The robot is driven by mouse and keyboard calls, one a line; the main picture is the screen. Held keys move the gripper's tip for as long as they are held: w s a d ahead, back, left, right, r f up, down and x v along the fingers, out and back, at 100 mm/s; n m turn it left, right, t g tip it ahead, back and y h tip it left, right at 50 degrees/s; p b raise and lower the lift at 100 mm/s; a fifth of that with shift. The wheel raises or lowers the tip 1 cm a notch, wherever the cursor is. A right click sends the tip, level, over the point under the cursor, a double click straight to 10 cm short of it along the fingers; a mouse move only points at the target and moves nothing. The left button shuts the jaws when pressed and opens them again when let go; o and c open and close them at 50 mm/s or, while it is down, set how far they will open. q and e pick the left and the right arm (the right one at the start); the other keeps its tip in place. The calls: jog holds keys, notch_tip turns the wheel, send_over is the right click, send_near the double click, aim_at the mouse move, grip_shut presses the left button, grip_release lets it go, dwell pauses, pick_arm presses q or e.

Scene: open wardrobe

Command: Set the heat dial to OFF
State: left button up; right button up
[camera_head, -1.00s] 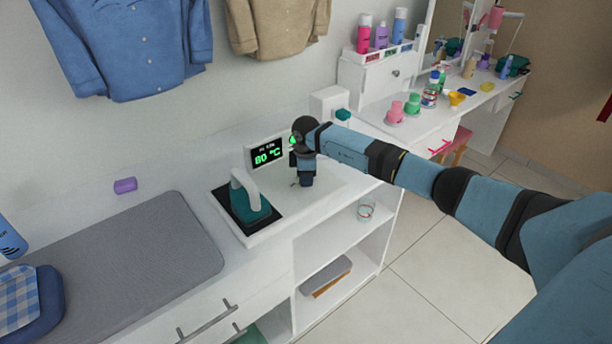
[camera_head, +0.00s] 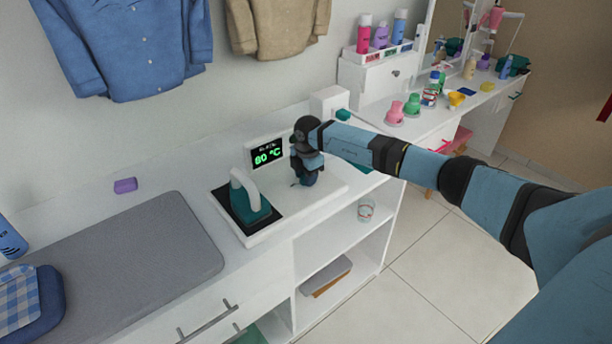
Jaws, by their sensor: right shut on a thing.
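The iron station has a white base (camera_head: 258,236) on the counter, with a display (camera_head: 267,153) standing at its back. The display shows a green temperature in °C; its first digit is hard to read, 60 or 80. My right gripper (camera_head: 307,180) points down at the right part of the base, just right of the display. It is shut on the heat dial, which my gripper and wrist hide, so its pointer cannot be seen. My left gripper is not in view.
A teal iron (camera_head: 248,203) with a pale handle stands on the station's dark plate, left of my right gripper. A grey ironing pad (camera_head: 110,265) and a purple item (camera_head: 125,185) lie further left. Open shelves (camera_head: 340,250) are below.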

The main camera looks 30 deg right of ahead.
jog(key=n, duration=0.4)
jog(key=shift+n, duration=0.3)
jog(key=n+b, duration=0.1)
jog(key=n, duration=0.4)
jog(key=n+b, duration=0.1)
jog(key=n, duration=0.2)
jog(key=n+b, duration=0.1)
jog(key=n, duration=0.2)
jog(key=shift+w+n+g+y, duration=0.15)
jog(key=shift+n+g+y, duration=0.15)
jog(key=shift+n, duration=1.2)
jog(key=shift+n+b, duration=0.45)
jog(key=shift+n, duration=0.55)
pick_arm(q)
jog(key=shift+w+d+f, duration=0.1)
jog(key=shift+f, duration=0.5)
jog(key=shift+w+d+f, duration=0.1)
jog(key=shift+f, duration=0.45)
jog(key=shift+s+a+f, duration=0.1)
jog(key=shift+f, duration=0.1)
